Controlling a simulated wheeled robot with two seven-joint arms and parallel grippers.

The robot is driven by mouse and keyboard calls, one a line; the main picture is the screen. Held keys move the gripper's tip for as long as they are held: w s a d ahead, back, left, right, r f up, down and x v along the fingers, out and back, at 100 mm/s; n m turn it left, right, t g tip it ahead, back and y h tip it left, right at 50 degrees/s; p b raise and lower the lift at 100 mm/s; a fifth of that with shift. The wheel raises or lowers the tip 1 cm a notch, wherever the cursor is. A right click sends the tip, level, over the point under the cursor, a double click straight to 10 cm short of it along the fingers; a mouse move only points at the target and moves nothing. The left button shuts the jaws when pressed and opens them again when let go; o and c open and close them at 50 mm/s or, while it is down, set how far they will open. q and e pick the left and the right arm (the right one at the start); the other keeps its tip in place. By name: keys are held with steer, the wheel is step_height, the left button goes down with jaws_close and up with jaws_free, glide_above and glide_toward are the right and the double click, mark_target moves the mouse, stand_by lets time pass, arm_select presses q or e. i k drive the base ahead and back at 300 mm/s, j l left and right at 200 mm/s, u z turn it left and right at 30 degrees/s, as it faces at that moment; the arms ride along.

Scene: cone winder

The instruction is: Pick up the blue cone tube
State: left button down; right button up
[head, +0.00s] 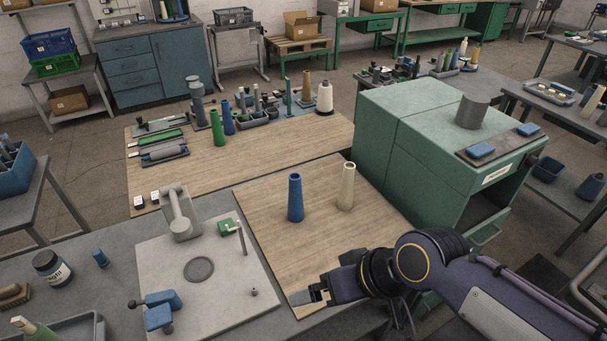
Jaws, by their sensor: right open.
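A blue cone tube (295,198) stands upright on the near wooden board (262,226). A cream cone tube (346,186) stands upright just to its right and farther back, apart from it. My right gripper (307,296) is low over the front of the same board, in front of the blue tube and apart from it. It points left, and its jaws are open and empty. Another blue tube (228,118) stands at the back, beside a green tube (216,128). My left gripper is not in view.
A green cabinet (430,150) stands right of the board. A grey plate (230,290) with a small fixture and blue clamps lies to the left. A second wooden board (230,168) behind holds tools and several tubes. The near board is clear around the two tubes.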

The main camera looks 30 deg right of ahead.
mark_target(295, 214)
steer(key=j+z, duration=0.1)
steer(key=j, duration=0.3)
steer(key=l+u, duration=0.25)
steer(key=l, duration=0.3)
steer(key=l+u, duration=0.3)
steer(key=l, duration=0.25)
steer(key=l+u, duration=0.25)
steer(key=l, duration=0.3)
steer(key=k+l+u, duration=0.25)
steer(key=l, duration=0.25)
steer(key=i, duration=0.05)
